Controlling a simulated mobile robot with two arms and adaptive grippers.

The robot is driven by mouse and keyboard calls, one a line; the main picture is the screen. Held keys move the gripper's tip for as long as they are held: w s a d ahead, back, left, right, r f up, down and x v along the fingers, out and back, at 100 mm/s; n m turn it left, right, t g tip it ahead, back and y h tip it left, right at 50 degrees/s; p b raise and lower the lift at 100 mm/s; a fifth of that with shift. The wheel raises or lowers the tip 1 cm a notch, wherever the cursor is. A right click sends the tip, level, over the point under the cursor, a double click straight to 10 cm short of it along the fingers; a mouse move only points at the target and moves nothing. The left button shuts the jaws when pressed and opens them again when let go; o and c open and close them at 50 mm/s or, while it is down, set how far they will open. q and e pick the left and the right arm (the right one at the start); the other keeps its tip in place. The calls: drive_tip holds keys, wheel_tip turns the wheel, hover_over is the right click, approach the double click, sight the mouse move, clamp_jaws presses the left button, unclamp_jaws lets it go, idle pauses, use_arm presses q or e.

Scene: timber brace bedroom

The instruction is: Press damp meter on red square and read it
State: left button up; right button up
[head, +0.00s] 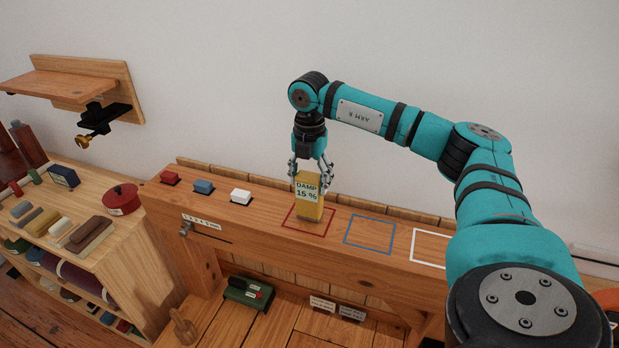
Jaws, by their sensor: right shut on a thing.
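The yellow damp meter (309,210) stands upright inside the red square (290,222) on the timber beam (265,222). Its face reads "DAMP 15 %". My right gripper (311,172) is shut on the upper part of the meter from above. The meter's lower end appears to touch the wood within the red outline, though the exact contact is too small to tell. My left gripper is not in view.
A blue square (369,247) and a white square (413,246) lie right of the red one. Red (170,178), blue (204,187) and white (241,196) blocks sit on the beam to the left. A cluttered shelf (137,240) stands at left.

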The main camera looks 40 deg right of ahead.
drive_tip(key=shift+f, duration=0.3)
drive_tip(key=shift+f, duration=0.1)
idle(1.2)
drive_tip(key=shift+r+p, duration=2.75)
drive_tip(key=shift+r, duration=0.85)
drive_tip(key=shift+f, duration=0.1)
